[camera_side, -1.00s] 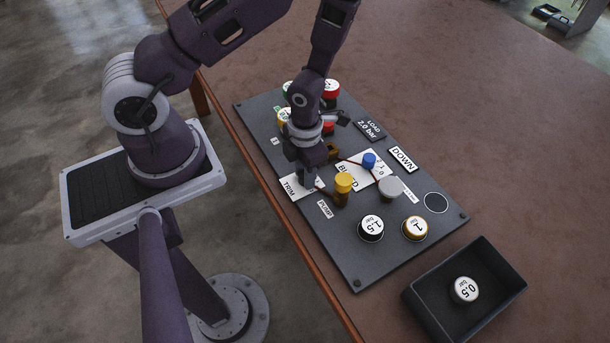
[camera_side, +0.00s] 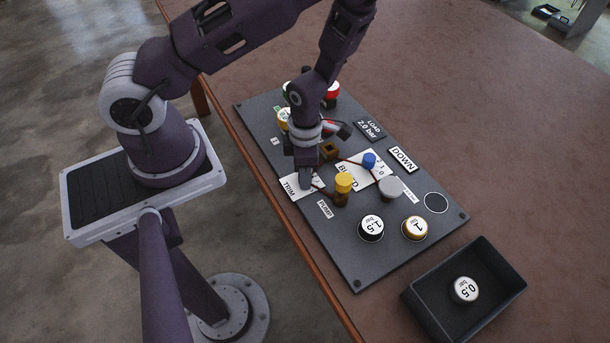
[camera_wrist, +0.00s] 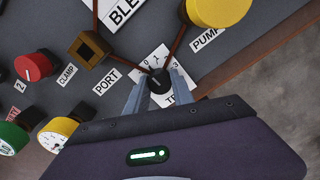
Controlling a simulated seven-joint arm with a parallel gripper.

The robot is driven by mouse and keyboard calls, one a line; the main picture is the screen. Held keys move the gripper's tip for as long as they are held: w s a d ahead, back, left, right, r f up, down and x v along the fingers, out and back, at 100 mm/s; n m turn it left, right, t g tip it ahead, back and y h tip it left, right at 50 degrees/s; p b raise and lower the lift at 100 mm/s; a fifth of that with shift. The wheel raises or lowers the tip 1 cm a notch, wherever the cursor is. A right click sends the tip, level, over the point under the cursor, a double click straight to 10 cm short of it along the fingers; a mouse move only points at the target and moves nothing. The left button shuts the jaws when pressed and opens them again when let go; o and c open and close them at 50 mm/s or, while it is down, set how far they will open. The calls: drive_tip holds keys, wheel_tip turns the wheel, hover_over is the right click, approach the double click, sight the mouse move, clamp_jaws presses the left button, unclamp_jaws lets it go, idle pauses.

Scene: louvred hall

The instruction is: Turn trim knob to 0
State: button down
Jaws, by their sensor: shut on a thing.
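The trim knob (camera_wrist: 159,84) is a small black knob on a white plate (camera_wrist: 149,58) marked with numbers from 0 upward. My gripper (camera_wrist: 161,82) is shut on the knob, with one pale finger on each side. A pale mark on the knob faces the upper left, toward the 0 and 1 end; the exact number is too small to tell. In the side view my gripper (camera_side: 305,184) is down at the TRIM plate (camera_side: 291,188) and hides the knob.

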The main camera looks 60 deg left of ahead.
drive_tip(key=c, duration=1)
unclamp_jaws()
wheel_tip(320, 180, up, 6)
drive_tip(key=shift+w+r, duration=0.1)
drive_tip(key=shift+r, duration=0.4)
